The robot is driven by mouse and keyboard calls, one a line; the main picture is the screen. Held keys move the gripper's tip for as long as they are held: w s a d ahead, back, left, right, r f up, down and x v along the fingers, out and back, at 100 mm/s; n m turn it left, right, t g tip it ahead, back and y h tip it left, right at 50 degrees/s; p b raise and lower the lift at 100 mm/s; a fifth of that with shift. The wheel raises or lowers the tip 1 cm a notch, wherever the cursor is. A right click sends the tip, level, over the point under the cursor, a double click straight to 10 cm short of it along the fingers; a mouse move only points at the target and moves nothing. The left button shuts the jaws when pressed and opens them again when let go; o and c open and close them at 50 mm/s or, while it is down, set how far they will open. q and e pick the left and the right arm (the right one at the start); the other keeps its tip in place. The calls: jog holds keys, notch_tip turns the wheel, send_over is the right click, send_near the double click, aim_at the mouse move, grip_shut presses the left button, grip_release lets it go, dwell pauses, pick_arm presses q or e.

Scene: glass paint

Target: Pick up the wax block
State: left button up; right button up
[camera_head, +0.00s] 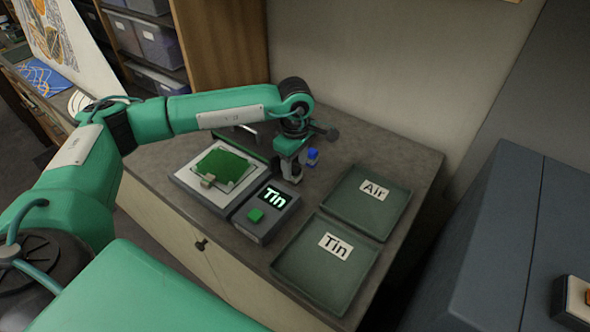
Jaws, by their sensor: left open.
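My left arm reaches in from the left, and its gripper (289,176) points down over the worktop, just behind the detector's display. It is open. A small blue object (312,154) stands close to the right of this gripper, partly hidden by it. A small pale block (207,181) sits at the front edge of a green glass sheet (222,165). I cannot tell for certain which of these is the wax block. My right gripper is not in view.
The glass lies on a grey device with a pale plate (190,178); its display (275,197) reads "Tin" above a green button (255,215). Empty trays labelled "Air" (396,205) and "Tin" (300,281) lie to the right. A wall bounds the worktop behind.

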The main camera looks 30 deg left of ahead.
aim_at(295, 168)
pick_arm(q)
jog(key=shift+f, duration=1.15)
jog(key=c, duration=1.1)
jog(key=shift+r, duration=0.1)
jog(key=shift+r, duration=0.55)
jog(key=shift+r+b, duration=2.8)
jog(key=shift+r, duration=6.6)
